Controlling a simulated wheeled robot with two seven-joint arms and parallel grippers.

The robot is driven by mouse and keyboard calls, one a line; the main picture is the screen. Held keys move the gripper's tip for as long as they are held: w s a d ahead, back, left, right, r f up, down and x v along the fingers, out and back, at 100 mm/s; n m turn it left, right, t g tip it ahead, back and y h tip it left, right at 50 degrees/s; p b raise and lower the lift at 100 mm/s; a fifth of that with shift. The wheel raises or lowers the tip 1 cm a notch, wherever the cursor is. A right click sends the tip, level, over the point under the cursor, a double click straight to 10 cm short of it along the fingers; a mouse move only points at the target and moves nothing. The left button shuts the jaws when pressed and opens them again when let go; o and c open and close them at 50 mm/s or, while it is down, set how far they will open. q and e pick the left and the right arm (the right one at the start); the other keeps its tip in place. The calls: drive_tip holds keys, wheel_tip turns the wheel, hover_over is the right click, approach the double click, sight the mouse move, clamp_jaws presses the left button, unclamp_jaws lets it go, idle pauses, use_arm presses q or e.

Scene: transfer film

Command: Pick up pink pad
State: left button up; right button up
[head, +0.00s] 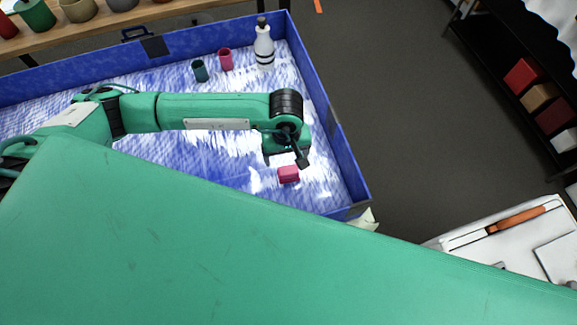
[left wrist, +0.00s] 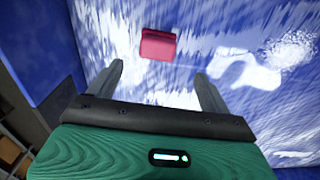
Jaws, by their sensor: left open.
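The pink pad (head: 288,174) lies on the blue and white film that lines the blue crate, near the crate's right end. It also shows in the left wrist view (left wrist: 158,45), ahead of the fingers and apart from them. My left gripper (head: 285,160) is just above and behind the pad in the head view. In the left wrist view its two fingers (left wrist: 160,82) are spread wide with nothing between them. My right gripper is not in view.
The blue crate (head: 342,150) has raised walls around the film. A white bottle (head: 264,48), a pink cup (head: 225,59) and a dark green cup (head: 200,71) stand toward its far side. My green body part covers the lower head view. A black shelf (head: 490,65) stands at right.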

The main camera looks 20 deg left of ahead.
sight(288, 170)
use_arm(q)
wheel_tip(288, 170, down, 4)
drive_tip(key=shift+w+r+p, duration=0.1)
drive_tip(key=shift+p, duration=0.25)
drive_tip(key=shift+f, duration=0.4)
drive_tip(key=f, duration=0.1)
drive_tip(key=f+p, duration=0.2)
drive_tip(key=f, duration=0.1)
drive_tip(key=shift+d+f, duration=0.1)
drive_tip(key=shift+d, duration=0.15)
drive_tip(key=shift+f+p, duration=0.3)
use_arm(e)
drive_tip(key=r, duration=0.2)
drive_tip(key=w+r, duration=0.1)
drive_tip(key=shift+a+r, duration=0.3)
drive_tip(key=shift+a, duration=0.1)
use_arm(q)
drive_tip(key=shift+c, duration=0.4)
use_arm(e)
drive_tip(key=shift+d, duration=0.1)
use_arm(q)
drive_tip(key=c, duration=1)
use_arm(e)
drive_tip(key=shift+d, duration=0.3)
